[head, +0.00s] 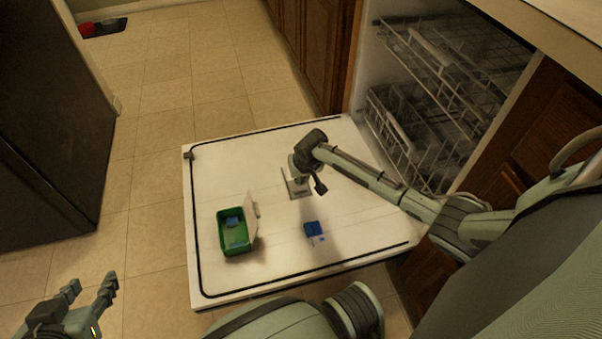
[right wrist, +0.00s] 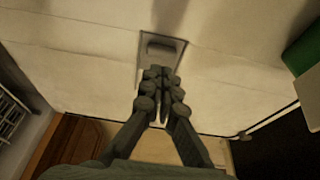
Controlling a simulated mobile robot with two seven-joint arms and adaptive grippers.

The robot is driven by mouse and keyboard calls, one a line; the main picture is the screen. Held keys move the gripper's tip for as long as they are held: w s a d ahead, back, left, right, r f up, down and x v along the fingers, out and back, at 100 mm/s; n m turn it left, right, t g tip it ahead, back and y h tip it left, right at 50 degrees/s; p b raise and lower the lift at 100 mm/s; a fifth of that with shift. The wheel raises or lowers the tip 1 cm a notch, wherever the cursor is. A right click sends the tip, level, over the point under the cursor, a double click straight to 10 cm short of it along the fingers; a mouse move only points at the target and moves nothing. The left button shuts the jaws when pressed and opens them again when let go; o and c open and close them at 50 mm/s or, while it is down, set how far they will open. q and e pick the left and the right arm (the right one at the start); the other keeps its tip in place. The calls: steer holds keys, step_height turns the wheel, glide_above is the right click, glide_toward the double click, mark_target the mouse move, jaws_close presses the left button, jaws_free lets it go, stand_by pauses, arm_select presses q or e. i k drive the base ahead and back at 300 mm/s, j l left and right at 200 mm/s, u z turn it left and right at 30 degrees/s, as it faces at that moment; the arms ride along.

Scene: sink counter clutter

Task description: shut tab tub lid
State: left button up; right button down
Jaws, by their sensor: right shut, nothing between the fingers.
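The green tub (head: 238,246) stands on the open dishwasher door (head: 210,185), with something blue inside. Its pale lid (head: 252,214) stands raised on the tub's right side. In the right wrist view, part of the green tub (right wrist: 304,52) and part of the pale lid (right wrist: 309,92) show at the right edge. My right gripper (head: 299,180) is shut and empty above the door, beyond and to the right of the tub, apart from the lid. Its fingers (right wrist: 160,76) overlap the door's dispenser in the wrist view. My left gripper (head: 90,285) is open and empty, low at the left over the floor.
A small blue box (head: 314,229) lies on the door right of the tub. The dispenser (right wrist: 163,47) is set in the door. Dishwasher racks (head: 420,130) stand at the right. A dark appliance (head: 50,130) is at the left. The door's far-left part is clear.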

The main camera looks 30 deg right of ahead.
mark_target(251, 208)
steer(key=k+j, duration=0.7)
steer(key=k, duration=0.2)
